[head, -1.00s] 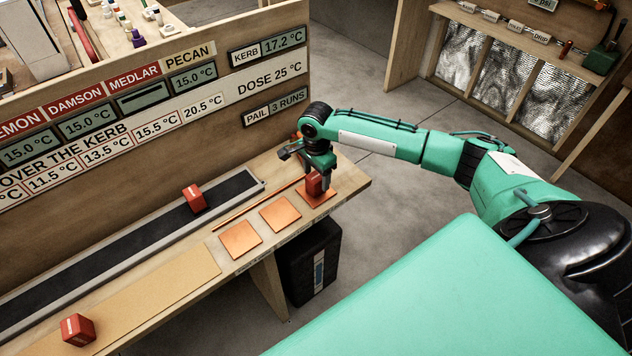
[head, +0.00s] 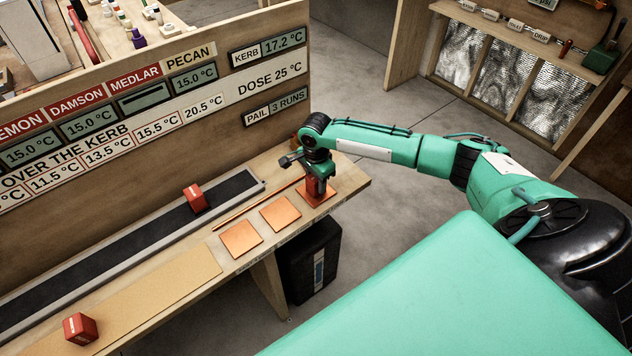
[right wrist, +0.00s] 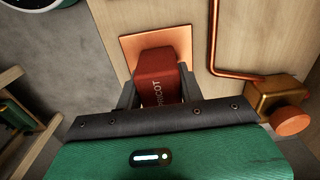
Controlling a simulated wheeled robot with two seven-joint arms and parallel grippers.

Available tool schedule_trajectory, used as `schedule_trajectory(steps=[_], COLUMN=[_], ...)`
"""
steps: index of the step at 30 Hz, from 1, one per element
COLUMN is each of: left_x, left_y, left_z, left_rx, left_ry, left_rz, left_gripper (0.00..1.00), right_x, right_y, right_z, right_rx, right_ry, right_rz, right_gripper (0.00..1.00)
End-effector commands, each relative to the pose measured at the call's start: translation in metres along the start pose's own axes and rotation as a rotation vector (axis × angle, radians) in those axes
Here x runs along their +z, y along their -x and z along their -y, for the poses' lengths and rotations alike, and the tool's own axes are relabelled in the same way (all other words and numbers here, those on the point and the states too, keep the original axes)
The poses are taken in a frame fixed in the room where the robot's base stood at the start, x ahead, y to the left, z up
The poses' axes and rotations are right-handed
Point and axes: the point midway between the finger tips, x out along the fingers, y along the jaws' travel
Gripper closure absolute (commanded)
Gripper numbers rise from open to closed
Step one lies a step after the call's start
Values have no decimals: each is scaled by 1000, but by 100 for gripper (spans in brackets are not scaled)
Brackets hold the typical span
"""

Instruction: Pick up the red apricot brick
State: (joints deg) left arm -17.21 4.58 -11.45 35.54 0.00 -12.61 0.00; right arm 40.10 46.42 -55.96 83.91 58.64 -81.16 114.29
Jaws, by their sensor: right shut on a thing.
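In the head view the brick (head: 312,188) is mostly hidden by my right gripper (head: 318,186). My right gripper's dark fingers (right wrist: 157,95) are shut on the brick from both sides. I cannot tell whether the brick touches the plate. My left gripper is not in view.
Two other copper plates (head: 240,240) (head: 281,214) lie to the left. One red brick (head: 194,197) is on the dark belt (head: 120,252), another (head: 79,329) at the bench's front left. A copper pipe (right wrist: 213,45) and brass fitting (right wrist: 275,95) are close by. A labelled panel (head: 150,130) stands behind.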

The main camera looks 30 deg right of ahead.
Motion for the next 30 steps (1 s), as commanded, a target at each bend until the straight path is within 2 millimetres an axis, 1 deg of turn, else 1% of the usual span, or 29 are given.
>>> schedule_trajectory(steps=[5, 8, 11, 14, 21, 24, 27, 30], left_x=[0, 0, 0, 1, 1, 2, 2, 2], left_y=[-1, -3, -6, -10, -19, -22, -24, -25], left_z=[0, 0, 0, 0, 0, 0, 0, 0], left_rx=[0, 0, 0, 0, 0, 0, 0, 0], left_ry=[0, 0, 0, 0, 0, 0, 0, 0], left_rz=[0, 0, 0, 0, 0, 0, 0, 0], left_gripper=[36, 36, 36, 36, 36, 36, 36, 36], right_x=[0, 0, 0, 0, 0, 0, 0, 0], right_y=[7, 18, 35, 60, 130, 155, 175, 189], right_z=[1, 1, 1, 1, 2, 1, 1, 1], right_rx=[-2, -3, -5, -6, -7, -5, -4, -3], right_ry=[0, 0, 1, 0, 0, 0, 0, 0], right_rz=[0, 0, 0, 0, 0, 1, 0, 1], right_gripper=[92, 92, 92, 92, 92, 92, 92, 92])
